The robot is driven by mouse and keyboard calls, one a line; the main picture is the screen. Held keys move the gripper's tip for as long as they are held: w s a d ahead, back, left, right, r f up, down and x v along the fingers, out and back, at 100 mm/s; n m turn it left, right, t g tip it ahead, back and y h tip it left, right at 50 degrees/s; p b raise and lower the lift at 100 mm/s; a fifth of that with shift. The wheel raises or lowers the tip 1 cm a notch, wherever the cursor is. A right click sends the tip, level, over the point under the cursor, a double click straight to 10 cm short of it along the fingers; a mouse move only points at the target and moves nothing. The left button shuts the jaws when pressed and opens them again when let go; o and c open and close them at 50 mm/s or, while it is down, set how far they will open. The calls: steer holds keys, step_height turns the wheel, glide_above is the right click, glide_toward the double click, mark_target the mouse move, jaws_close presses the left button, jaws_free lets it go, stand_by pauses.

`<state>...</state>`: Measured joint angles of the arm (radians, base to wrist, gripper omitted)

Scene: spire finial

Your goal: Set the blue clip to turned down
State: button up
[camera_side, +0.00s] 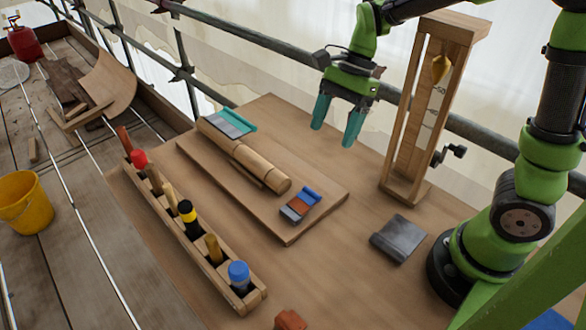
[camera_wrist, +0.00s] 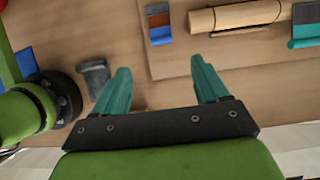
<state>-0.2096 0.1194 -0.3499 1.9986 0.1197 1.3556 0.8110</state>
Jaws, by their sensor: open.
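The blue clip (camera_side: 311,194) is the blue end of a small piece with a brown and a grey band, lying at the near right end of a wooden board (camera_side: 325,205). In the wrist view the blue clip (camera_wrist: 160,41) shows above and between my fingers, at the board's edge. I cannot tell for sure which way it is turned. My gripper (camera_side: 336,122) has teal fingers, spread open and empty. It hangs in the air behind the board, apart from the clip.
A wooden roll (camera_side: 262,167) and a teal-and-grey piece (camera_side: 232,122) lie on the board. A tool rack (camera_side: 190,225) stands left. A tall wooden frame (camera_side: 395,150) with a brass plumb bob stands right. A grey piece (camera_side: 398,238) lies nearby. A railing runs behind.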

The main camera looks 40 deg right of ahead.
mark_target(306, 199)
steer(key=x, duration=1.5)
steer(key=shift+s+a+f, duration=0.1)
steer(key=shift+f, duration=0.25)
steer(key=shift+a+r+h, duration=0.1)
steer(key=shift+a+h, duration=0.1)
steer(key=shift+h, duration=0.1)
steer(key=h, duration=0.1)
steer(key=a+r+h, duration=0.1)
steer(key=h, duration=0.2)
steer(key=shift+a+r, duration=0.15)
steer(key=shift+r, duration=0.15)
step_height(306, 199, up, 17)
steer(key=n, duration=0.1)
steer(key=shift+f, duration=0.1)
